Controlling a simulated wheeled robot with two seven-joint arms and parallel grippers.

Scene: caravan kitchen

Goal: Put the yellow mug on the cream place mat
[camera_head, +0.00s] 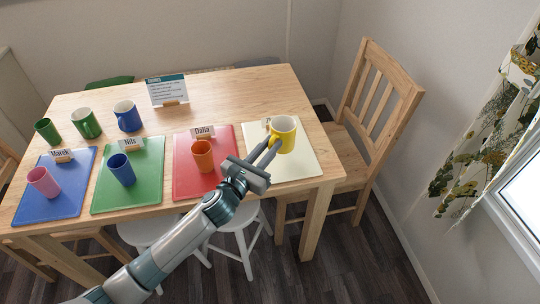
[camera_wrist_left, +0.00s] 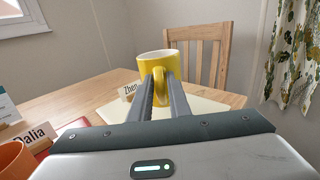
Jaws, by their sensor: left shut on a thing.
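The yellow mug (camera_head: 284,133) is upright over the back part of the cream place mat (camera_head: 296,168). My left gripper (camera_head: 268,152) is shut on the mug's handle, and in the left wrist view the yellow mug (camera_wrist_left: 157,66) shows at the fingertips (camera_wrist_left: 160,95). I cannot tell whether the mug's base touches the mat. The cream mat also shows in the left wrist view (camera_wrist_left: 205,108), under and beside the fingers. My right gripper is in neither view.
A name card (camera_wrist_left: 128,92) stands beside the mug, partly hidden in the head view. An orange cup (camera_head: 203,156) stands on the red mat (camera_head: 185,185) to the left. Blue and green mats with cups lie further left. A chair (camera_head: 372,110) stands at the right end.

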